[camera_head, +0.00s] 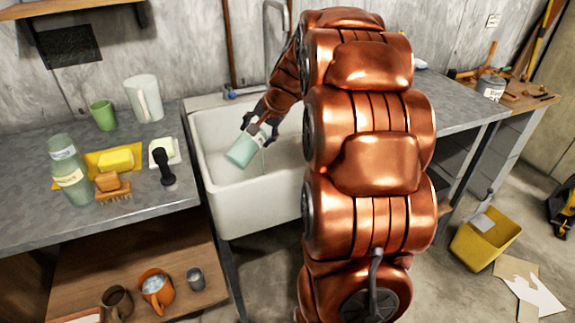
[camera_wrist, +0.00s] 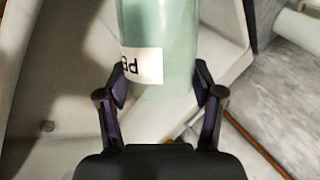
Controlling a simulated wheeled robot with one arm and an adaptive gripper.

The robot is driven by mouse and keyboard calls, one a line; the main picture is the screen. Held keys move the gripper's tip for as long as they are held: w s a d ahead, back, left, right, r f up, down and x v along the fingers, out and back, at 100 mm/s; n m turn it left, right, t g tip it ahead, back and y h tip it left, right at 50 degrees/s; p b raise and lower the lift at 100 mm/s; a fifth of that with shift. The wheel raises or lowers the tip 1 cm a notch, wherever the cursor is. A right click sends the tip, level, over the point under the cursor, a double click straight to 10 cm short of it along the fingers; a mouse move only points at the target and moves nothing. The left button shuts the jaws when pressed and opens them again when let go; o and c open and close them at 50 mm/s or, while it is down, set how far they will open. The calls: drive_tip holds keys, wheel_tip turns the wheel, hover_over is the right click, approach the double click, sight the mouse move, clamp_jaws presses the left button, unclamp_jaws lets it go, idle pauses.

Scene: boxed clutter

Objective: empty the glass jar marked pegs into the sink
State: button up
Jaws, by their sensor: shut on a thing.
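A pale green glass jar (camera_head: 241,151) is held tilted inside the white sink's opening, its lower end pointing down and left. My gripper (camera_head: 258,128) is shut on the jar from above right. I cannot tell whether anything is inside the jar. The sink (camera_head: 262,205) lies below it, and its basin wall (camera_wrist: 60,60) fills much of the wrist view.
The faucet (camera_head: 275,45) rises behind the sink. A grey labelled pot (camera_head: 491,87) stands far right.

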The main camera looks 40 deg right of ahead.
drive_tip(key=shift+f+b, duration=0.4)
drive_tip(key=shift+f, duration=0.65)
drive_tip(key=shift+d+y, duration=0.15)
drive_tip(key=shift+y, duration=0.35)
drive_tip(key=shift+w+d+r+m+y, duration=0.1)
drive_tip(key=shift+d+r+m+y, duration=0.1)
drive_tip(key=shift+m+y, duration=0.15)
drive_tip(key=shift+y, duration=0.55)
drive_tip(key=shift+d+m+g+y, duration=0.25)
drive_tip(key=shift+m+g+y, duration=0.1)
drive_tip(key=shift+y, duration=0.25)
drive_tip(key=shift+w+d+r+y, duration=0.15)
drive_tip(key=shift+y, duration=0.15)
idle(0.6)
drive_tip(key=shift+d+m+y, duration=0.1)
drive_tip(key=shift+m+y, duration=0.2)
drive_tip(key=shift+y, duration=0.2)
drive_tip(key=shift+d+y, duration=0.1)
drive_tip(key=shift+y, duration=0.4)
drive_tip(key=shift+d+m+g+y, duration=0.25)
drive_tip(key=shift+m+y, duration=0.15)
drive_tip(key=shift+y, duration=0.2)
